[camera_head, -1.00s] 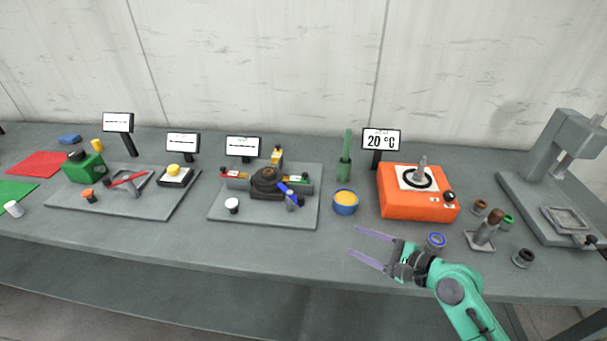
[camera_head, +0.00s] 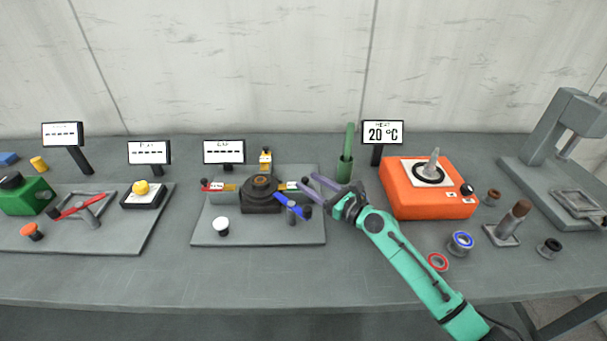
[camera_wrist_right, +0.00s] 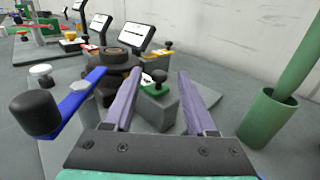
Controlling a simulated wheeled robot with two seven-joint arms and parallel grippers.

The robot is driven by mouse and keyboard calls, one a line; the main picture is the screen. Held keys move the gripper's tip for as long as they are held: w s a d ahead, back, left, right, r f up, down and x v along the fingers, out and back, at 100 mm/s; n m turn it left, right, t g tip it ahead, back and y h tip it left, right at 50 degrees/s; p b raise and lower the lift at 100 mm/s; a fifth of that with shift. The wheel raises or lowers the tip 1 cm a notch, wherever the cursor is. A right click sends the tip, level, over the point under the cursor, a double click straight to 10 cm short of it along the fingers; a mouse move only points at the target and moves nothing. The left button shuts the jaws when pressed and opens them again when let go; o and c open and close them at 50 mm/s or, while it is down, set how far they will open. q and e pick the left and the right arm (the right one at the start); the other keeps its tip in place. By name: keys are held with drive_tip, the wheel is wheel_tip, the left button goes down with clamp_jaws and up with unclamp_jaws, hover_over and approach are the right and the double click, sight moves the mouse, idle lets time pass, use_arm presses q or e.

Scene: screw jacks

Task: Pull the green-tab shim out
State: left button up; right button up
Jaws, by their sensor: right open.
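The green-tab shim (camera_head: 290,186) is on the right side of the dark round jack (camera_head: 262,188), its tab pointing right. In the right wrist view the green tab (camera_wrist_right: 151,88) carries a black knob and lies on a grey block. My right gripper (camera_head: 309,186) is at the right side of the jack station. In the right wrist view its two purple fingers (camera_wrist_right: 158,80) are open and apart, with the tab and knob showing between them. Whether they touch the tab I cannot tell. My left gripper is not in view.
A blue lever (camera_head: 288,204) sticks out at the jack's front right; in the right wrist view it lies left of the fingers. A green holder (camera_head: 344,170) stands close right. Red-tab (camera_head: 215,187) and yellow-tab (camera_head: 265,160) shims sit at the jack's left and back.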

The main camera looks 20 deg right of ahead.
sight(292, 183)
drive_tip(key=shift+x, duration=0.9)
drive_tip(key=shift+w+a, duration=0.25)
drive_tip(key=shift+w, duration=0.15)
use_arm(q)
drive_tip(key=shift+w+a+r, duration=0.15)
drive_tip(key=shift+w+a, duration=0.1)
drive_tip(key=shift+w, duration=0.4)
use_arm(e)
clamp_jaws()
